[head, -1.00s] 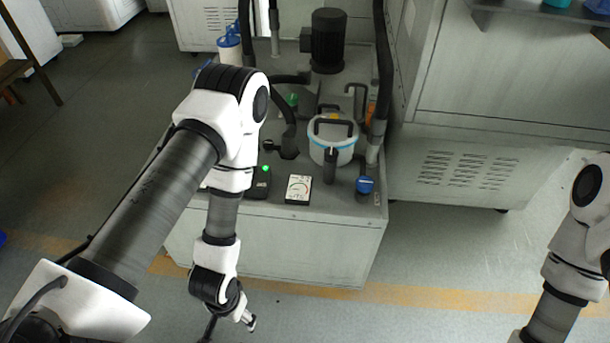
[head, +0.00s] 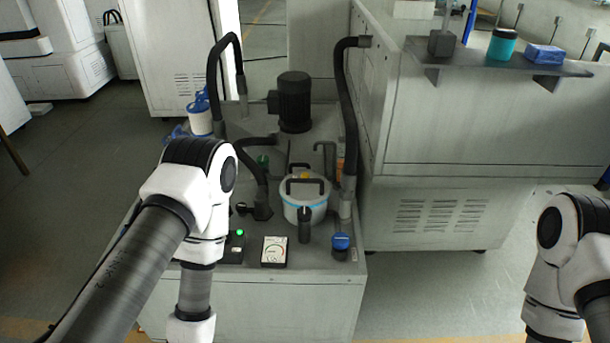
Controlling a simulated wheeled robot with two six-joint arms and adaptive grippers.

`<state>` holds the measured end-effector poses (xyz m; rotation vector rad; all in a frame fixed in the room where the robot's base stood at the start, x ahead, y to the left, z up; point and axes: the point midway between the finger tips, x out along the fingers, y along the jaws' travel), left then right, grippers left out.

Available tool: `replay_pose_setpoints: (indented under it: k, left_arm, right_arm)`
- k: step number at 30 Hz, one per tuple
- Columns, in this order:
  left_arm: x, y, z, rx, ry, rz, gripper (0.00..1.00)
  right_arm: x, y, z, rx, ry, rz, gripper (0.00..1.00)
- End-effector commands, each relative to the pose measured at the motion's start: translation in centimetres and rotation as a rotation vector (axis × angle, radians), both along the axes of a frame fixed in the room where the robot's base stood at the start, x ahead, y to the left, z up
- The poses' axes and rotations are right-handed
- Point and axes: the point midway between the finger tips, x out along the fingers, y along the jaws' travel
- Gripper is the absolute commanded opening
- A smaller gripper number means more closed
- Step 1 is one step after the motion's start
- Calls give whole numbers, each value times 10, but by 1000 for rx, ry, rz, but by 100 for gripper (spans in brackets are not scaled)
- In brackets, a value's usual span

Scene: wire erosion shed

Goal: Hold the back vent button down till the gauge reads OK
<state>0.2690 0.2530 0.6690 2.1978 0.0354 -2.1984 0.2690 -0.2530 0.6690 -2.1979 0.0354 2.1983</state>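A white gauge (head: 274,251) lies on the front of the grey unit's top; its reading is too small to make out. Left of it is a dark box (head: 234,247) with a lit green light. A white pot-like vessel (head: 304,209) with a blue band and black handles stands behind the gauge, with a yellow spot on its lid. A green part (head: 263,161) and an orange part (head: 340,168) show further back. I cannot tell which is the back vent button. My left arm hangs in front of the unit's left side; neither gripper is in view.
The grey unit (head: 270,305) carries a black motor (head: 294,102), black hoses (head: 349,120) and a blue-capped part (head: 341,243). A large grey machine (head: 480,130) stands close on the right, with a shelf (head: 500,62). Open floor (head: 440,290) lies between the unit and my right arm.

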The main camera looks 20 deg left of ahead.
Motion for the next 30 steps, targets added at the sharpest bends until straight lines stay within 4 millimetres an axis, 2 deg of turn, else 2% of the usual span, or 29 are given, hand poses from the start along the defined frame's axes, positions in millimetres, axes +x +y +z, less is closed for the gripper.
replay_pose_setpoints:
  k: [1, 3, 30]
  left_arm:
    - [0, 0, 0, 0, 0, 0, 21]
    - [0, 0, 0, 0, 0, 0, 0]
    - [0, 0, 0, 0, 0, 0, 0]
  right_arm:
    - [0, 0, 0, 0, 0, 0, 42]
    - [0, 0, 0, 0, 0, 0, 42]
    - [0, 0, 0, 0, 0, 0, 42]
